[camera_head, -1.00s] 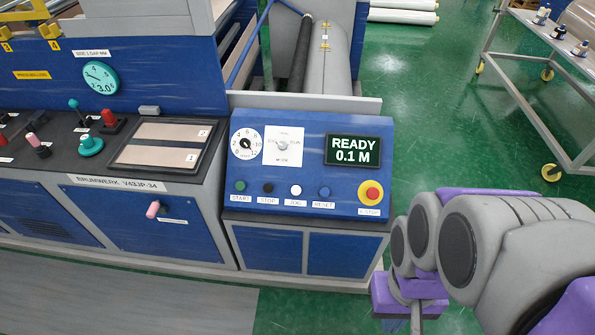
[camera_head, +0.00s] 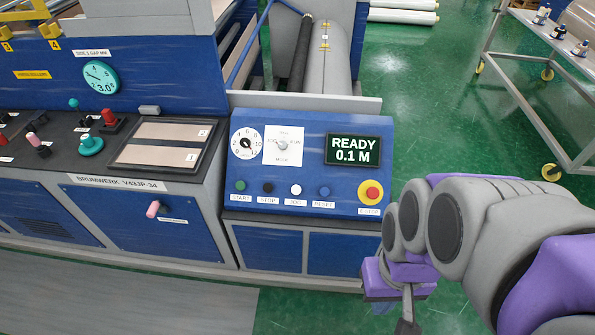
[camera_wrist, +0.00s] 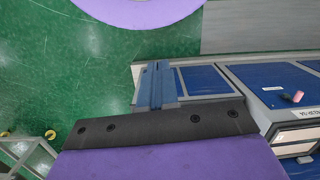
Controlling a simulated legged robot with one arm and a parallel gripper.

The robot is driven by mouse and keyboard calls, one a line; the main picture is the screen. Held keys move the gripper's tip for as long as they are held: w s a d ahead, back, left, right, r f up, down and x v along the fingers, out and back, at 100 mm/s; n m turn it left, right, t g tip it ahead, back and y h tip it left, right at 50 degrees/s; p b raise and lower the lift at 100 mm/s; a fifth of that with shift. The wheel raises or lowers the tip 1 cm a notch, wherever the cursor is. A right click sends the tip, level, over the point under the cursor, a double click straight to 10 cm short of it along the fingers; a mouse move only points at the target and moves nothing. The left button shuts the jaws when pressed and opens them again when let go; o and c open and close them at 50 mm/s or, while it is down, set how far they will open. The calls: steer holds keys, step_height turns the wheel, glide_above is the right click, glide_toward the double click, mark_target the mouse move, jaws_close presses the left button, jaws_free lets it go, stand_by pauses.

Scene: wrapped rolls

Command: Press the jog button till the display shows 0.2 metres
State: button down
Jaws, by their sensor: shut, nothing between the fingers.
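The white JOG button (camera_head: 296,190) is on the sloped blue control panel (camera_head: 255,170), between the black STOP button (camera_head: 267,188) and the blue RESET button (camera_head: 324,191). The display (camera_head: 353,150) at the panel's upper right reads READY 0.1 M. My gripper (camera_head: 407,325) is shut and empty at the bottom of the head view, right of and below the panel, apart from the JOG button. Its tip is small and partly cut off by the picture's lower edge. The wrist view does not clearly show the JOG button.
A red emergency stop button (camera_head: 371,193) on yellow sits at the panel's right, nearest my arm. A dial (camera_head: 247,144) and mode switch (camera_head: 283,146) are at its upper left. A wheeled cart (camera_head: 530,80) stands far right. Green floor (camera_head: 420,110) between is clear.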

mark_target(296, 190)
steer(key=w+a+f+n+t, duration=0.3)
steer(key=w+a+f, duration=0.25)
steer(key=w, duration=0.75)
steer(key=w+a+f+n+t+y, duration=0.1)
steer(key=w+a+f+n+t, duration=0.25)
steer(key=w+a, duration=0.65)
steer(key=w+a+f+n+t, duration=0.35)
steer(key=w+f, duration=0.25)
steer(key=w, duration=1)
steer(key=w+f+n+t+h+b, duration=0.1)
steer(key=w+f+n+t+h, duration=0.2)
steer(key=f+n+t+h, duration=0.3)
step_height(296, 190, down, 7)
steer(key=n+t, duration=0.1)
steer(key=n, duration=0.2)
steer(key=shift+w+d+h, duration=0.3)
steer(key=shift+w, duration=0.05)
steer(key=shift+f, duration=0.2)
steer(key=shift+w+d+f+b, duration=0.1)
steer(key=shift+w+f+b, duration=0.75)
steer(key=shift+w+f, duration=0.7)
steer(key=shift+w+f+b, duration=0.85)
steer(key=shift+w+f, duration=0.45)
steer(key=shift+f, duration=0.45)
steer(key=shift+w+f, duration=0.15)
steer(key=shift+w, duration=0.1)
